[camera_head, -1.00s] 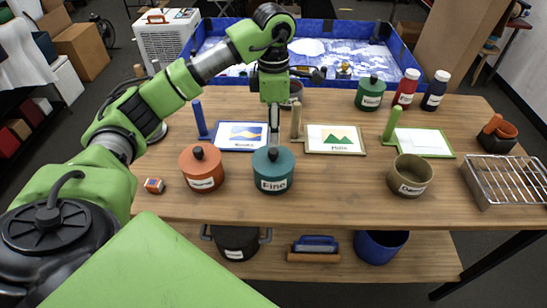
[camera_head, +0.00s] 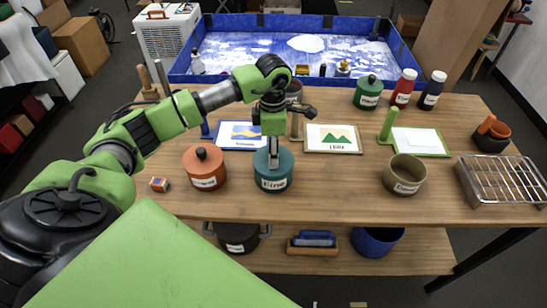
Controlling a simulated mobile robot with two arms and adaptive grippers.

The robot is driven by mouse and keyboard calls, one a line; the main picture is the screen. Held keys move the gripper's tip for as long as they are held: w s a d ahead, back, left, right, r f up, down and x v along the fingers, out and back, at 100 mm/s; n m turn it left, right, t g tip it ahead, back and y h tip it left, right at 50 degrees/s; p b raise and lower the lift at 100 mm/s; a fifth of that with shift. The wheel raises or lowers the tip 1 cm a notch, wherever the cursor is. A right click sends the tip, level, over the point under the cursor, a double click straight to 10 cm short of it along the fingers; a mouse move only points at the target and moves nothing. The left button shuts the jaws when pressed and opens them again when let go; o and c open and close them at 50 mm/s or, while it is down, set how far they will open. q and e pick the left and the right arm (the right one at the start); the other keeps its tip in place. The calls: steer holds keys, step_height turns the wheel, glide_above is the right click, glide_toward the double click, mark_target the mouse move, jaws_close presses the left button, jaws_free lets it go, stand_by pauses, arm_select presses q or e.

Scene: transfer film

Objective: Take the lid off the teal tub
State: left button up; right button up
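The teal tub (camera_head: 273,181) stands on the wooden table, left of centre, with a white label on its front. Its teal lid (camera_head: 260,157) is on it. My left gripper (camera_head: 272,163) points straight down over the middle of the lid, with its fingertips at the dark knob. The fingers hide most of the knob, and I cannot tell whether they are closed on it. My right gripper is not in view.
An orange lidded tub (camera_head: 205,170) stands close on the left, with a small box (camera_head: 159,184) beside it. Picture cards stand behind. An olive pot (camera_head: 405,176) and a wire rack (camera_head: 503,180) are to the right. The table between the teal tub and olive pot is clear.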

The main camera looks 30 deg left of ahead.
arm_select(q)
steer(key=c, duration=0.8)
steer(key=shift+r, duration=0.1)
